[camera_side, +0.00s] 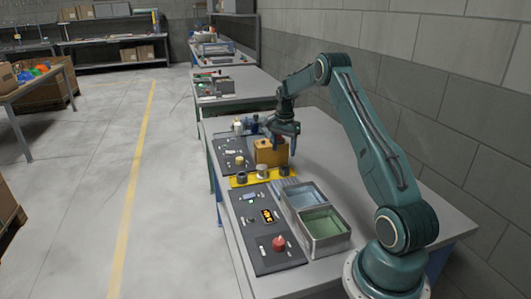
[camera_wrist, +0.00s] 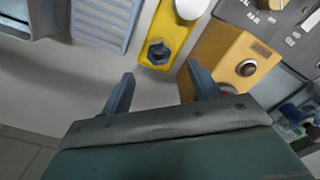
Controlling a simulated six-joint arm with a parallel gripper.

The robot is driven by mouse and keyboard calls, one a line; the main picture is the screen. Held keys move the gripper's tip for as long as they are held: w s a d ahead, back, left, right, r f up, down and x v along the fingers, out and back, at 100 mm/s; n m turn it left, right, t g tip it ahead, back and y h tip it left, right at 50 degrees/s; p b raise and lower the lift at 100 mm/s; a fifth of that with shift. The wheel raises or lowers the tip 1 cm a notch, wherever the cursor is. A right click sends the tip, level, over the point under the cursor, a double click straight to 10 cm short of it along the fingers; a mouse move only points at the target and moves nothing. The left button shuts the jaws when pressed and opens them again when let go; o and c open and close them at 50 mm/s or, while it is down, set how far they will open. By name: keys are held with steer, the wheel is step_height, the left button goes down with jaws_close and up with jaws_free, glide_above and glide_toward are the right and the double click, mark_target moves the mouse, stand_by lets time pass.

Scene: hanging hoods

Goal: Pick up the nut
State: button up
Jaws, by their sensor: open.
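The nut (camera_wrist: 158,53) is a dark, hex-shaped piece on the near end of a yellow plate (camera_wrist: 152,27) in the wrist view. In the side view the yellow plate (camera_side: 250,182) lies on the bench, with the nut small at its right end (camera_side: 284,170). My gripper (camera_wrist: 160,84) is open and empty, its two fingers spread apart. In the wrist view the nut shows beyond the fingertips, between their lines, and nothing touches it. In the side view my gripper (camera_side: 284,143) hangs above the bench beside the ochre box.
An ochre box (camera_side: 270,152) with a dark round button (camera_wrist: 247,68) stands close beside the plate. A white-topped cylinder (camera_wrist: 190,8) is on the plate. A ribbed blue-grey piece (camera_wrist: 103,18) and metal bins (camera_side: 318,220) lie on the other side. Dark panels (camera_side: 265,232) line the bench's front.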

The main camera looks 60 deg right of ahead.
mark_target(284, 170)
steer(key=shift+f, duration=1.5)
steer(key=shift+s+f, duration=0.15)
steer(key=shift+f, duration=2.4)
steer(key=c, duration=1.2)
